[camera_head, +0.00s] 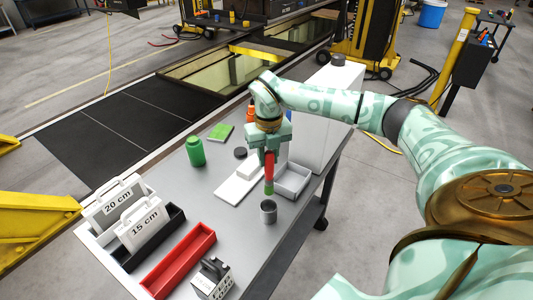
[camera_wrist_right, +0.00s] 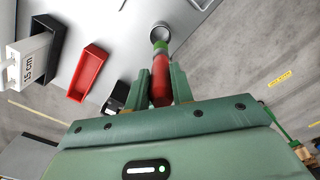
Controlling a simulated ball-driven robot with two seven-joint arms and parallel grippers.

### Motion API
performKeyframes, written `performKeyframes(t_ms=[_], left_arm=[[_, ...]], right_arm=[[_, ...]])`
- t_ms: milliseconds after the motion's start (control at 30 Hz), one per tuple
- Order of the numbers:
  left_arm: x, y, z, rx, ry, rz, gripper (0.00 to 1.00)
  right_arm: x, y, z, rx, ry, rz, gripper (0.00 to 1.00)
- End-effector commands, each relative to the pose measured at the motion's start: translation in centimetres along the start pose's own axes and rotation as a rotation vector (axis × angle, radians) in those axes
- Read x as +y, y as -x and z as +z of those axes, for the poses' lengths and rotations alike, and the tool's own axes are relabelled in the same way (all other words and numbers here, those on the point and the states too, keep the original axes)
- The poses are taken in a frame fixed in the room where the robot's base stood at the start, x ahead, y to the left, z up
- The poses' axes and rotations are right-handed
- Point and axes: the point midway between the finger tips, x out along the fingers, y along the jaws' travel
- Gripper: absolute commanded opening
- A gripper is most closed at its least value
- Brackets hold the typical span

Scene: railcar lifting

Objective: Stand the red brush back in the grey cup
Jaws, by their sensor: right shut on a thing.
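The red brush (camera_head: 269,171) hangs upright from my right gripper (camera_head: 269,152), with its green end pointing down. My right gripper is shut on the brush's upper part. The grey cup (camera_head: 268,211) stands on the table just below the brush. In the head view the brush's green tip is just above the cup's rim. In the right wrist view the brush (camera_wrist_right: 160,78) is between the fingers of my right gripper (camera_wrist_right: 162,85), and its green end is close to the cup (camera_wrist_right: 160,32). My left gripper is out of view.
A red tray (camera_head: 180,262), a black tray with white 20 cm and 15 cm blocks (camera_head: 140,222), and a black-and-white box (camera_head: 212,279) stand left of the cup. A grey tray (camera_head: 293,180) and a white container (camera_head: 327,115) are close behind it.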

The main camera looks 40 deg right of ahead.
Motion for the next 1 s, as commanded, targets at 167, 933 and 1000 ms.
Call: performKeyframes(t_ms=[167,933,1000], left_arm=[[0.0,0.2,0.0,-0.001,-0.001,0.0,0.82],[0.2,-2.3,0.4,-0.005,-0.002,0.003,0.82],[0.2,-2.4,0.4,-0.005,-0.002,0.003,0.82]], right_arm=[[0.0,0.0,0.1,-0.001,0.003,0.0,0.0],[0.0,-5.8,0.3,-0.001,0.005,-0.001,0.0],[0.0,-5.9,0.3,-0.001,0.005,0.0,0.0]])
